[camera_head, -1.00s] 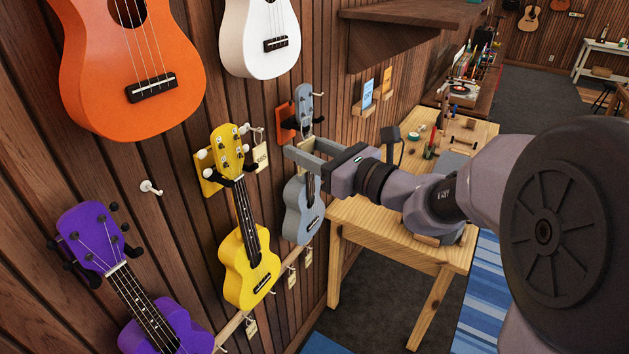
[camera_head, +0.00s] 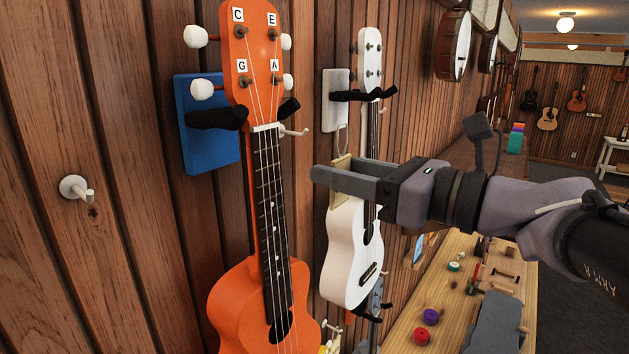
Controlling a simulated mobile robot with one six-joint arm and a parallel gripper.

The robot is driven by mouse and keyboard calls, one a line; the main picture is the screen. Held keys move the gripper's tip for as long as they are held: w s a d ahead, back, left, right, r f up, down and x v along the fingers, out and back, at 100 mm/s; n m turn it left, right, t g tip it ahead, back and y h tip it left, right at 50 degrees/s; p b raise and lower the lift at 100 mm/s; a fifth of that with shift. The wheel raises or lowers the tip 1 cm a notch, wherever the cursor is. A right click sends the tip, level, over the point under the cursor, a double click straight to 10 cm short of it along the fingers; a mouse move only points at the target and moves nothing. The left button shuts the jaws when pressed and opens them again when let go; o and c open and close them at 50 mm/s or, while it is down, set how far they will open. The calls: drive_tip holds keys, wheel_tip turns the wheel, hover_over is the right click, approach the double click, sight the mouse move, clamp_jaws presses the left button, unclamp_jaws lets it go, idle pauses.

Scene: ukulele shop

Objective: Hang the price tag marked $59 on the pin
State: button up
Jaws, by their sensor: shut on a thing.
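My gripper (camera_head: 329,169) is shut on a small tan price tag (camera_head: 341,166), whose string loop stands up above the fingers. The tag's face is mostly hidden by the near finger and I cannot read its price. The gripper is in front of the white ukulele (camera_head: 349,256), to the right of the orange ukulele's neck. One bare wall pin (camera_head: 294,132) sticks out just right of the orange ukulele's head, up and left of the tag. The task does not show which pin is meant.
The orange ukulele (camera_head: 242,308) hangs from a blue plate (camera_head: 208,153), close left of my gripper. A white plate (camera_head: 335,100) holds the white ukulele. A wooden bench (camera_head: 427,300) with spools and tools stands below right. Banjos (camera_head: 453,45) hang farther along the wall.

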drive_tip(key=shift+f+x, duration=0.25)
drive_tip(key=shift+x, duration=1)
drive_tip(key=shift+f+x, duration=0.2)
drive_tip(key=shift+x, duration=1.05)
drive_tip(key=shift+f+x, duration=0.25)
drive_tip(key=shift+x, duration=1.05)
drive_tip(key=shift+d, duration=0.1)
drive_tip(key=o, duration=1.4)
